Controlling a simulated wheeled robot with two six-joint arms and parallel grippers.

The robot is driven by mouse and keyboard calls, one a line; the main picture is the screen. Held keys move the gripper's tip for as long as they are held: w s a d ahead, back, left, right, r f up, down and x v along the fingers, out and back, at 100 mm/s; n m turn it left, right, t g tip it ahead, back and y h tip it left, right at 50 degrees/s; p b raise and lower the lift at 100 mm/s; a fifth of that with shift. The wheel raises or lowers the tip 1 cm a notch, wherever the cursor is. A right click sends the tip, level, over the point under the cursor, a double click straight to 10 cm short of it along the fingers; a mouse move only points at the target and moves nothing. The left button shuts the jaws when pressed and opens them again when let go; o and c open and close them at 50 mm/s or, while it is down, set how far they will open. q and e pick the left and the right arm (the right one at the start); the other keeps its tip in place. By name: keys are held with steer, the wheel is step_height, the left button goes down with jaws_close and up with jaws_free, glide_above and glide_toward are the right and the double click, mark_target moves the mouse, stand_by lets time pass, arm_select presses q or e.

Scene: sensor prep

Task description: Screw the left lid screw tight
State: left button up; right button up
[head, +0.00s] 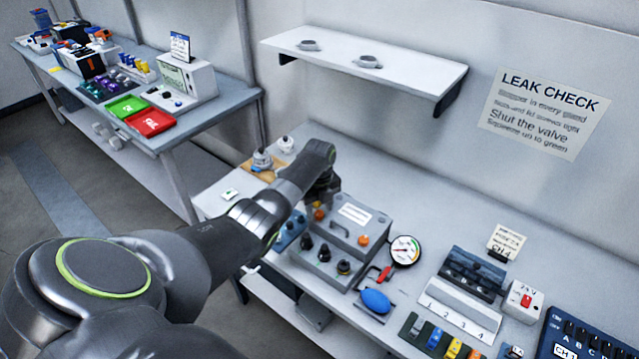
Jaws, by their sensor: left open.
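A grey sensor box (334,263) with a labelled lid (347,223) stands on the bench. The left lid screw (319,214) is an orange knob at the lid's left end. The right lid screw (363,240) is a similar orange knob at the lid's right front. My left gripper (323,199) points down just above and behind the left screw, its jaws open. Its fingertips are small and partly dark, so I cannot tell whether they touch the screw. My right gripper does not show.
Black glands (325,253) line the box front. A pressure gauge (404,251), red-handled valve (384,273) and blue bulb (376,301) stand right of it. A wall shelf (400,66) hangs behind. A numbered white tray (458,309) lies farther right.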

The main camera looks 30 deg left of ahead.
mark_target(319, 213)
arm_select(q)
step_height(319, 213, up, 17)
steer(key=b, duration=0.1)
steer(key=shift+f+b, duration=0.2)
steer(key=shift+b, duration=0.1)
stand_by(0.4)
